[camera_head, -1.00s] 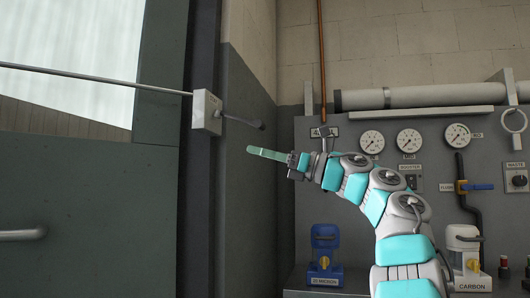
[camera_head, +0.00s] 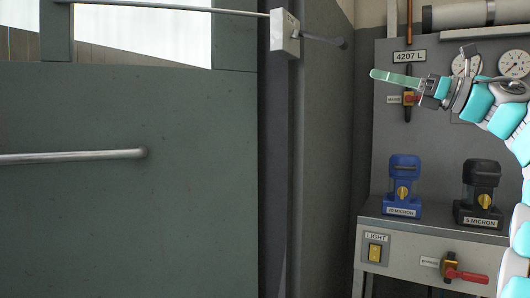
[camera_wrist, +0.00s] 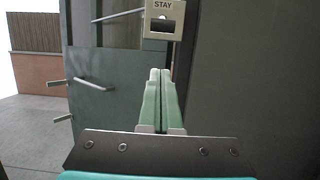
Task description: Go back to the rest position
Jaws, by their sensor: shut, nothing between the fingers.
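My gripper (camera_head: 374,75) shows at the upper right of the head view, at the end of my teal and grey arm, pointing left. Its pale green fingers are pressed together with nothing between them. In the wrist view the fingers (camera_wrist: 160,85) also lie side by side, closed. They point toward a dark door with a handle (camera_wrist: 95,84) and a white box marked STAY (camera_wrist: 164,20). The gripper appears free of contact.
The grey door (camera_head: 130,200) with a horizontal bar (camera_head: 75,156) fills the left. A rod runs to a white box (camera_head: 284,33) on the frame. At right, a blue filter unit (camera_head: 404,175) and a black one (camera_head: 480,180) stand on a ledge above a red-handled valve (camera_head: 465,275).

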